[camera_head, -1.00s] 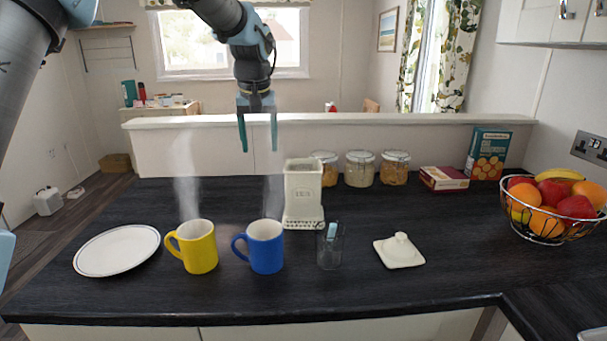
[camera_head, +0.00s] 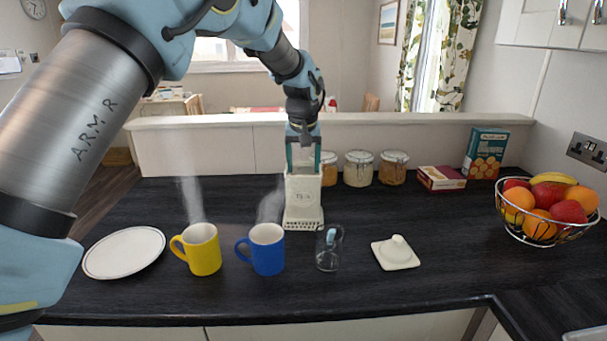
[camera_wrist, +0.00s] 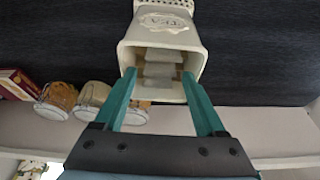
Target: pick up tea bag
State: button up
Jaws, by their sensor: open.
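The white tea canister (camera_head: 303,200) stands on the dark counter with its top open. In the wrist view the canister (camera_wrist: 165,27) shows its open mouth and pale tea bags (camera_wrist: 160,69) inside. In the head view the tea bags are hidden by its walls. My gripper (camera_head: 303,171) is right above the canister, pointing down. In the wrist view my gripper (camera_wrist: 160,82) is open and empty, its two teal fingers apart at the canister's mouth, one towards each side. I cannot tell how far the tips reach inside.
Steaming yellow (camera_head: 203,252) and blue (camera_head: 266,251) mugs, a glass (camera_head: 329,250) and a white lid (camera_head: 396,253) stand in front. Glass jars (camera_head: 360,168) stand behind right. A plate (camera_head: 124,252) lies left, a fruit basket (camera_head: 548,212) right. A raised ledge (camera_head: 430,120) runs behind.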

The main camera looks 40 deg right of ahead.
jog(key=shift+x, duration=0.95)
jog(key=c, duration=1.1)
notch_tip(320, 180, up, 10)
jog(key=b, duration=0.3)
jog(key=shift+a, duration=0.1)
